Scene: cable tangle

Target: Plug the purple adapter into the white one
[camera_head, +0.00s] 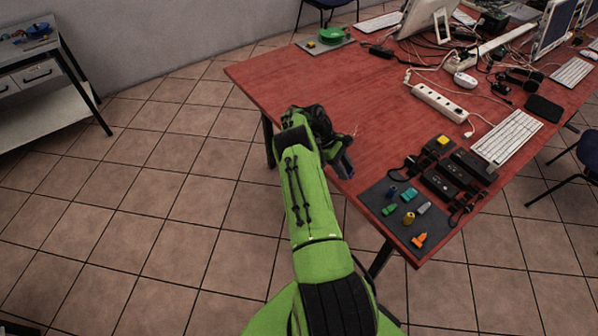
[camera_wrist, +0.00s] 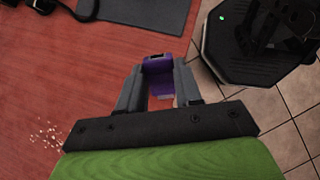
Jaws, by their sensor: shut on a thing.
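My gripper (camera_wrist: 159,84) is shut on the purple adapter (camera_wrist: 158,66), which sits between the two grey fingertips in the wrist view. In the head view my gripper (camera_head: 344,166) is over the near left edge of the red table, and the adapter is too small to make out. A pale grey adapter (camera_head: 423,208) lies on the dark mat (camera_head: 377,190) to the right of my gripper. I cannot tell whether it is the white one; no clearly white adapter shows.
A white power strip (camera_head: 440,101) and a keyboard (camera_head: 506,138) are farther back. The red table (camera_head: 300,80) is bare at its left.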

